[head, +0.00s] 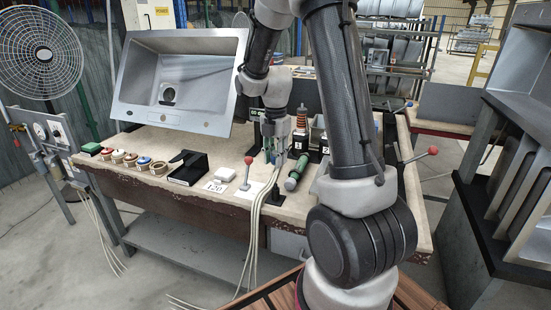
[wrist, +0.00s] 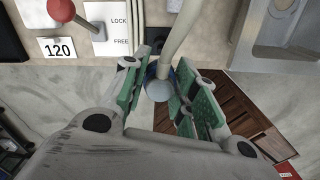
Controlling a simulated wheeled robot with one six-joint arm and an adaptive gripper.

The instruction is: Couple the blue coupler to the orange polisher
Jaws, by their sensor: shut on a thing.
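My gripper (wrist: 158,82) has green-padded fingers shut on the blue coupler (wrist: 153,72). The coupler shows a blue rim and a pale rounded end between the pads. A pale hose (wrist: 181,30) runs from it toward the top of the wrist view. In the head view my gripper (head: 274,152) is low over the right half of the bench, and the coupler cannot be made out. An orange-brown ribbed tool (head: 301,118), seemingly the orange polisher, stands upright to the right of my gripper, apart from it. Its coupling end cannot be made out.
A green cylindrical tool (head: 297,173) lies right of my gripper. A red-knobbed lever (head: 247,171) stands by a LOCK/FREE plate (wrist: 112,28) and a 120 card (head: 215,187). A tilted steel sink (head: 180,80) fills the back left. Pale hoses (head: 256,225) hang over the front edge.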

